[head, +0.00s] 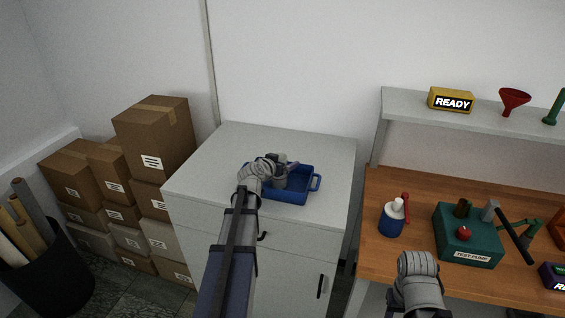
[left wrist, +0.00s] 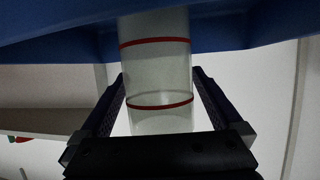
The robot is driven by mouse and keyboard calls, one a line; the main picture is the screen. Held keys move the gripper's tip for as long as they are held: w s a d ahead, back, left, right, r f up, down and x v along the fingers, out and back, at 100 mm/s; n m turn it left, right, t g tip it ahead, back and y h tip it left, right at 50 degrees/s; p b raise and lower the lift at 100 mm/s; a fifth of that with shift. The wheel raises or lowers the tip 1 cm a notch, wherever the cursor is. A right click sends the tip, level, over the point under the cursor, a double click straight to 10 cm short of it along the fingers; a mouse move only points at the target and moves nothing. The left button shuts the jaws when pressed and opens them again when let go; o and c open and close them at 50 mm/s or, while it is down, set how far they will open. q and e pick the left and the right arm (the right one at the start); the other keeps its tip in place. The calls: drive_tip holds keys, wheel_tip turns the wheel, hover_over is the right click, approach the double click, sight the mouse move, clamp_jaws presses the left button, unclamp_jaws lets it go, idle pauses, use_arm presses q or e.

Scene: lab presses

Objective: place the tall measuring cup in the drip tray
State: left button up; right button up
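The blue drip tray (head: 289,198) sits on top of the grey cabinet. Its blue underside or wall also fills the top of the left wrist view (left wrist: 60,35). The tall measuring cup (left wrist: 158,72) is a clear cylinder with red rings and stands between the fingers of my left gripper (left wrist: 158,85), which appear to touch its sides. In the head view the cup (head: 280,174) is a small grey shape over the tray, partly hidden by my left gripper (head: 282,166). Whether its base rests on the tray floor cannot be seen. My right arm shows at the lower right; its fingers are hidden.
The grey cabinet (head: 212,165) has free top around the tray. Cardboard boxes (head: 152,140) are stacked to its left. The wooden bench (head: 380,262) at right holds a white-and-blue bottle (head: 391,222) and a green test pump (head: 468,245). A shelf (head: 405,108) stands above it.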

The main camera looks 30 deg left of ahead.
use_arm(q)
drive_tip(key=shift+r, duration=0.2)
drive_tip(key=a+p+v, duration=0.1)
drive_tip(key=p+v, duration=0.4)
drive_tip(key=v, duration=0.7)
drive_tip(key=shift+d, duration=0.45)
drive_tip(key=shift+a, duration=0.1)
